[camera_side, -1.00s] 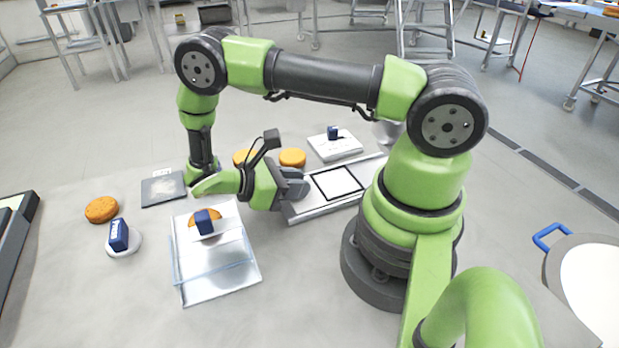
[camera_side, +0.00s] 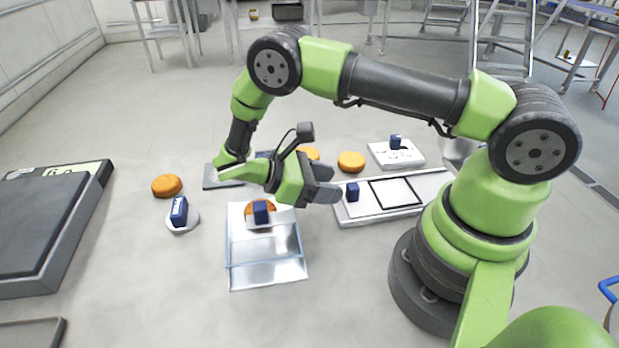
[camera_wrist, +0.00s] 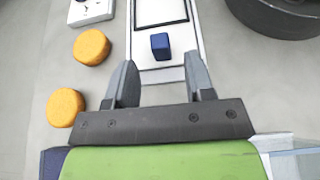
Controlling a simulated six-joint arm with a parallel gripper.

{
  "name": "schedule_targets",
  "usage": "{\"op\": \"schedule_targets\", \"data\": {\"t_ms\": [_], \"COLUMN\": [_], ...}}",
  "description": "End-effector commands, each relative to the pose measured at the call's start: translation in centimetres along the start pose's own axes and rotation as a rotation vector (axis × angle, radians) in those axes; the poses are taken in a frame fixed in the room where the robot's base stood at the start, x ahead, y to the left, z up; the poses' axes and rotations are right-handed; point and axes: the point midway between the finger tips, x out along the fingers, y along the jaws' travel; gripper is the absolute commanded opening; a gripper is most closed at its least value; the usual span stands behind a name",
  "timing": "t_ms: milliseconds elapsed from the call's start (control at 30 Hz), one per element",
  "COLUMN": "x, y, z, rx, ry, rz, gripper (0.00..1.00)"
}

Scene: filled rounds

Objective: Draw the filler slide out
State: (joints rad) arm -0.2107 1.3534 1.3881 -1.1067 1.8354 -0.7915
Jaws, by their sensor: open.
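The filler slide (camera_side: 430,188) is a long pale metal plate with a black-framed square and an upright blue knob (camera_side: 352,191) near its left end. In the wrist view the slide (camera_wrist: 176,72) runs away from me, with the knob (camera_wrist: 160,46) ahead between the lines of my two fingers. My gripper (camera_side: 333,184) is open and empty, beside the knob on its left in the side view. In the wrist view the fingertips (camera_wrist: 160,62) stop just short of the knob. I cannot tell the height gap.
Round orange patties (camera_side: 351,162) lie behind the slide. A white block (camera_side: 397,156) with a blue knob stands behind it. A clear-walled tray (camera_side: 265,272) with a patty and blue knob is in front. A dark plate (camera_side: 222,177) and a scale (camera_side: 45,235) are farther left.

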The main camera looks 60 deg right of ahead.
Motion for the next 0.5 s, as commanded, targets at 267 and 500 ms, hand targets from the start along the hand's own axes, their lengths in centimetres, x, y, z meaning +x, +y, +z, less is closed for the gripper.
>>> {"op": "schedule_targets", "data": {"t_ms": [267,500], "x": [-3.8,-4.7], "y": [0.1,0.0], "z": [-0.1,0.0], "rx": [0.001,0.0], "ry": [0.001,0.001], "rz": [0.003,0.0], "gripper": [0.49,0.49]}}
